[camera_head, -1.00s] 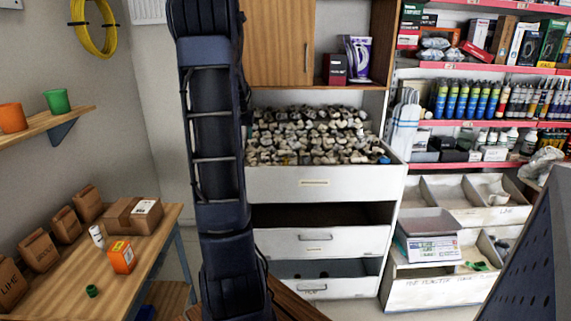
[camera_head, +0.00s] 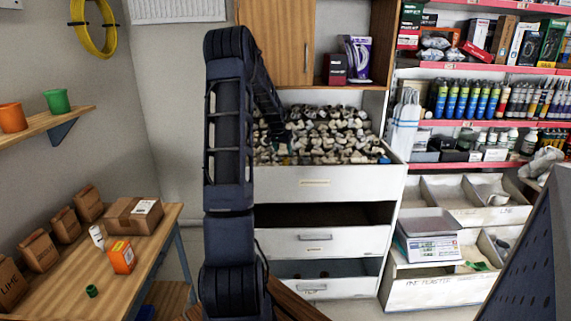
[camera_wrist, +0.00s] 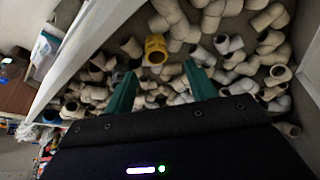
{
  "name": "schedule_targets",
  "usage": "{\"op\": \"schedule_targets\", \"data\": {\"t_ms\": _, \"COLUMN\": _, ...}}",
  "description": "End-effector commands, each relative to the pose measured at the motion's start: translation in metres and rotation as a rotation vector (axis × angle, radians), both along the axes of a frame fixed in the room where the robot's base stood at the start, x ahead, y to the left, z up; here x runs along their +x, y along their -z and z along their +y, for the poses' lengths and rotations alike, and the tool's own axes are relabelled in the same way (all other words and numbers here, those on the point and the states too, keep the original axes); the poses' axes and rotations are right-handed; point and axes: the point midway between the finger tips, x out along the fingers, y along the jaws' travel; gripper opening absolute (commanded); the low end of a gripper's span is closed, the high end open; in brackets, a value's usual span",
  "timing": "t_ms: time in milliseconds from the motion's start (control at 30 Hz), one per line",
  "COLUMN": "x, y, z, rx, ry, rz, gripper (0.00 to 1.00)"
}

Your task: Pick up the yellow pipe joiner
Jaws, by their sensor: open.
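The yellow pipe joiner (camera_wrist: 155,49) lies among many off-white pipe fittings, upper middle in the wrist view. It looks like a short ring with an open end. I cannot make it out in the head view. My gripper (camera_wrist: 160,75) shows two green fingers, spread apart with nothing between them. In the wrist view the joiner appears just beyond the fingertips, between their lines, apart from them. In the head view my arm reaches over the left side of the open top drawer (camera_head: 331,184), and the gripper is mostly hidden there.
Off-white fittings (camera_head: 335,135) fill the top drawer around the joiner. The drawer wall (camera_wrist: 120,32) runs close along the left in the wrist view. A wooden cabinet (camera_head: 277,40) stands above the drawer. A scale (camera_head: 428,240) and shelves are to the right.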

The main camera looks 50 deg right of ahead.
Motion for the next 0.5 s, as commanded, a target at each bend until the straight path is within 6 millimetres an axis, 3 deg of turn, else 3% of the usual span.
{"op": "schedule_targets", "data": {"t_ms": 500, "x": 0.001, "y": 0.047, "z": -0.019, "rx": 0.001, "ry": 0.0, "rz": 0.001, "gripper": 0.56}}
